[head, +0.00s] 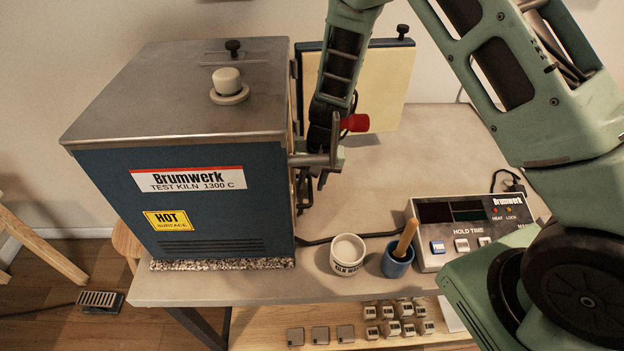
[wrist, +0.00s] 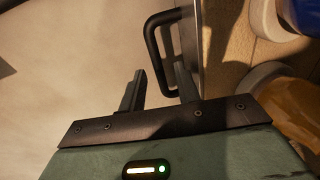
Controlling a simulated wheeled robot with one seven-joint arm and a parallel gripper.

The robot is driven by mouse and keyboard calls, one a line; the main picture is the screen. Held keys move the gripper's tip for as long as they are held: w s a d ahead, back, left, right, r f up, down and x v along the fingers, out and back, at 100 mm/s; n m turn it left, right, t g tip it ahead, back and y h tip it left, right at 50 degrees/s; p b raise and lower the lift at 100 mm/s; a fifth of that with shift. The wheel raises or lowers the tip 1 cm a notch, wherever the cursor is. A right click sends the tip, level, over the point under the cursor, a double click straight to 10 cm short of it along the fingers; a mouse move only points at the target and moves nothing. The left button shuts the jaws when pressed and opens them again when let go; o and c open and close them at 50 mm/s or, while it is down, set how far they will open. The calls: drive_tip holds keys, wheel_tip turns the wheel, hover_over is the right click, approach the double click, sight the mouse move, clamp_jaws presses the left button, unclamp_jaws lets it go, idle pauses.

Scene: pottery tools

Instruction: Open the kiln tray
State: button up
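The blue kiln (head: 180,190) with a grey metal top stands at the left of the bench. Its door (head: 385,85), cream inside, stands open at the back right. My gripper (head: 318,178) is at the kiln's right side, by its open mouth. In the wrist view a black U-shaped handle (wrist: 153,48) sticks out from an upright front edge of the brownish tray (wrist: 228,45). My gripper (wrist: 160,80) is open, its two fingers on either side of the handle's lower part. I cannot tell whether they touch it. The kiln's wall hides the tray from the head view.
A white cup (head: 347,254), a blue mortar with pestle (head: 396,262) and a control box (head: 470,225) stand along the bench front. The bench's middle is clear.

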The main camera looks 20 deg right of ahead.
drive_tip(key=shift+c, duration=0.3)
clamp_jaws()
drive_tip(key=s+d+b, duration=0.2)
drive_tip(key=d, duration=0.4)
drive_tip(key=s+d+b, duration=0.1)
drive_tip(key=d+b, duration=0.2)
drive_tip(key=d, duration=0.2)
drive_tip(key=s+d+b, duration=0.2)
drive_tip(key=d, duration=0.4)
drive_tip(key=shift+s+d+b, duration=0.3)
drive_tip(key=shift+s+b, duration=0.05)
drive_tip(key=shift+b, duration=0.05)
drive_tip(key=shift+o, duration=0.3)
unclamp_jaws()
drive_tip(key=shift+r, duration=0.15)
drive_tip(key=s+d+r, duration=0.1)
drive_tip(key=d+r, duration=0.2)
drive_tip(key=r, duration=1.4)
drive_tip(key=shift+f, duration=0.1)
